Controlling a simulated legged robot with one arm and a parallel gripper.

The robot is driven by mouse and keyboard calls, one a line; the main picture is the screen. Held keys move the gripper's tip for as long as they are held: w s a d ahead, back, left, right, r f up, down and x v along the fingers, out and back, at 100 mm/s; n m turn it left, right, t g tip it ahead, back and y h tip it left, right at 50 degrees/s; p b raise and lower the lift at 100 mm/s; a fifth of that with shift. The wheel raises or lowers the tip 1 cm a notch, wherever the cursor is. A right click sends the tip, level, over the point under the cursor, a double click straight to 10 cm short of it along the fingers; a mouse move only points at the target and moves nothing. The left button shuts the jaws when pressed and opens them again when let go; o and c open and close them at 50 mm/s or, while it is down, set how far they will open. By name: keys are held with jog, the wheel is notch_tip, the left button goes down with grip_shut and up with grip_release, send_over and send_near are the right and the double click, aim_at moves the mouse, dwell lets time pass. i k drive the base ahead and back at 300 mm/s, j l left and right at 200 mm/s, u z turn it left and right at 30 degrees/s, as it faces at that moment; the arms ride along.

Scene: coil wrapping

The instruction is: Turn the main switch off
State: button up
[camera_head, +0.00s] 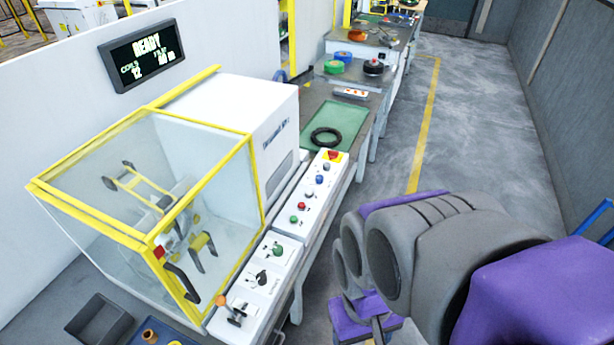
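A long white control panel (310,208) runs along the front of the wrapping machine. At its far end is a red control on a yellow plate (332,155), which looks like a main switch or stop button; its exact position cannot be read. Nearer on the panel are several coloured buttons, a green knob (277,250), a black rotary knob (262,278) and a lever with an orange ball (221,300). My purple and grey arm fills the lower right, apart from the panel. I cannot make out my gripper's fingers.
The yellow-framed clear guard (150,185) encloses the wrapping machine. The wall display (141,55) reads READY. A black coil (326,137) lies on a green mat (312,112) beyond the panel. The aisle floor to the right, with a yellow line (425,120), is clear.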

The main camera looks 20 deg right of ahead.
aim_at(333, 155)
jog(key=i+l, duration=1.75)
jog(key=l, duration=0.2)
